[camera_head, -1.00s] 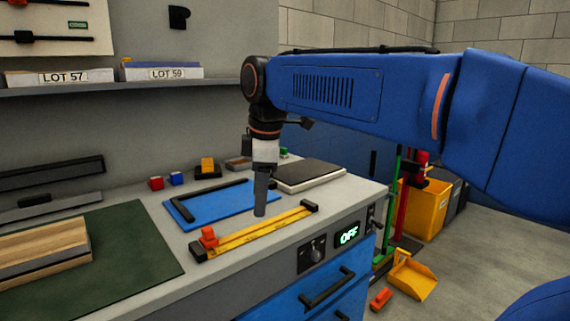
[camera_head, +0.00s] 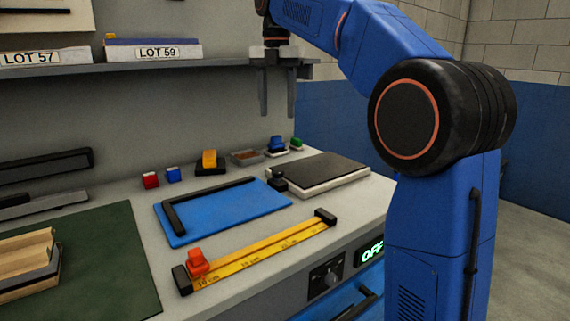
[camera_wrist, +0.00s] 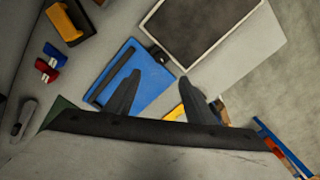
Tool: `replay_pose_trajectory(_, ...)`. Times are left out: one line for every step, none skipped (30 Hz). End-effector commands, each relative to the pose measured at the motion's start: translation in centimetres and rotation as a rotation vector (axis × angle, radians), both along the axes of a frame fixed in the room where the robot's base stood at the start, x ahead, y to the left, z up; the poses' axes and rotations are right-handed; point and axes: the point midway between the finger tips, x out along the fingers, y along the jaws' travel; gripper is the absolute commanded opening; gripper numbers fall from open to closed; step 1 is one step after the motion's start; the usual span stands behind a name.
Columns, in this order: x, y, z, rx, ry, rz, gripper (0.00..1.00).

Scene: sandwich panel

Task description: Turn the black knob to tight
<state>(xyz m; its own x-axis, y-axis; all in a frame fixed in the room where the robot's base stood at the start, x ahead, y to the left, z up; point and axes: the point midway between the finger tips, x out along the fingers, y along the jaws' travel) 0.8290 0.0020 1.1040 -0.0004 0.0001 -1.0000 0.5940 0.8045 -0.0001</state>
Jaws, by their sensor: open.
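A black knob (camera_head: 327,278) sits on a dark plate on the bench front, left of a green lit display (camera_head: 370,250) that reads OFF. I cannot read any marks around the knob, and it is not clearly visible in the wrist view. My gripper (camera_head: 278,108) is open and empty, its two fingers pointing down. It is high above the back of the bench, by the shelf end, well away from the knob. In the wrist view, the spread fingers (camera_wrist: 160,77) show above the blue board.
On the bench are a blue board (camera_head: 230,205), a yellow ruler (camera_head: 260,252) with an orange slider, and a dark-topped slab (camera_head: 325,172) with a small black part at its left corner. Small coloured blocks stand behind. A shelf (camera_head: 150,72) with labelled boxes runs along the wall.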

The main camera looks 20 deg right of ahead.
Motion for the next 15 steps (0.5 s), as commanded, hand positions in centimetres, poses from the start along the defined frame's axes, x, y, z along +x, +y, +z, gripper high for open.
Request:
replay_pose_trajectory(0.0, 0.0, -0.3, 0.0, 0.001, 0.001, 0.49)
replay_pose_trajectory(-0.1, 0.0, -0.6, 0.0, 0.001, 0.001, 0.49)
replay_pose_trajectory(-0.1, 0.0, -1.0, 0.0, 0.003, 0.001, 0.49)
replay_pose_trajectory(-0.1, 0.0, -1.3, 0.0, 0.003, 0.0, 0.49)
replay_pose_trajectory(-0.1, 0.0, -1.8, 0.0, 0.003, 0.0, 0.49)
replay_pose_trajectory(-0.1, 0.0, -2.4, 0.0, 0.003, 0.0, 0.49)
replay_pose_trajectory(-0.2, 0.0, -3.0, 0.0, 0.003, 0.0, 0.49)
replay_pose_trajectory(-0.1, 0.0, -3.5, 0.0, 0.003, 0.0, 0.49)
replay_pose_trajectory(-0.1, 0.0, -4.2, -0.001, 0.004, -0.001, 0.49)
replay_pose_trajectory(-0.1, 0.0, -4.7, 0.0, 0.003, -0.001, 0.49)
replay_pose_trajectory(-0.1, 0.0, -5.3, 0.0, 0.003, -0.001, 0.49)
replay_pose_trajectory(-0.2, 0.0, -6.0, 0.0, 0.003, -0.001, 0.49)
replay_pose_trajectory(-0.1, 0.0, -6.5, 0.0, 0.003, -0.001, 0.49)
replay_pose_trajectory(-0.1, 0.0, -7.0, 0.0, 0.003, -0.001, 0.49)
replay_pose_trajectory(-0.1, 0.0, -7.7, 0.0, 0.003, -0.001, 0.49)
